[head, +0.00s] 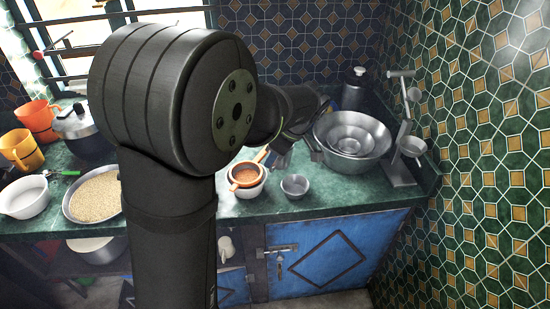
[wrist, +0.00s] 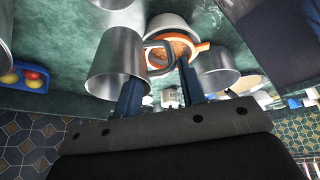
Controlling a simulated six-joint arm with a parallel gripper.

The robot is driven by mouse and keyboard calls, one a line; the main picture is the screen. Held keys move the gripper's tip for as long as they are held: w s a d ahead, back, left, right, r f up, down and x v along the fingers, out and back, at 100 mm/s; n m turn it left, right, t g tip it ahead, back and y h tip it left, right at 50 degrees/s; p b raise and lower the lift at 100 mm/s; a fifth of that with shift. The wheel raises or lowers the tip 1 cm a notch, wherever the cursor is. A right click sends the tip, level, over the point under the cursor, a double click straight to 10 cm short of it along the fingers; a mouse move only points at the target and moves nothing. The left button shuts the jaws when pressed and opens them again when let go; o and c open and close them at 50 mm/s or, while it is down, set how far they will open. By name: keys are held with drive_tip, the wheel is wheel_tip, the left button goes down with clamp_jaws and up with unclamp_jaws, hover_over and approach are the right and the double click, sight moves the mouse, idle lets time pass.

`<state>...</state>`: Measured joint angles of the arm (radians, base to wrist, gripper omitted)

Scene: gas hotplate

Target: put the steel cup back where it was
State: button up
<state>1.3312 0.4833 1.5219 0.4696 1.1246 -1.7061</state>
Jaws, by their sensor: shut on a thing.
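The steel cup (wrist: 114,68) is a plain grey metal cup with a side handle (wrist: 157,46). In the wrist view it is at the left finger, with its handle reaching in between the two fingers. My gripper (wrist: 160,88) is shut on the cup at its handle side; the exact contact is hard to see. In the head view my arm covers much of the gripper, and the cup (head: 281,158) shows only in part, above the counter behind the strainer. I cannot tell its exact height.
An orange strainer (head: 246,174) rests on a white bowl, with a small steel bowl (head: 295,186) beside it at the counter's front. Nested steel bowls (head: 352,133) and a metal stand (head: 401,172) are at right. A grain tray (head: 95,197) is at left.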

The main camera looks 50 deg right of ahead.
wheel_tip(320, 180, up, 2)
drive_tip(key=shift+r, duration=0.25)
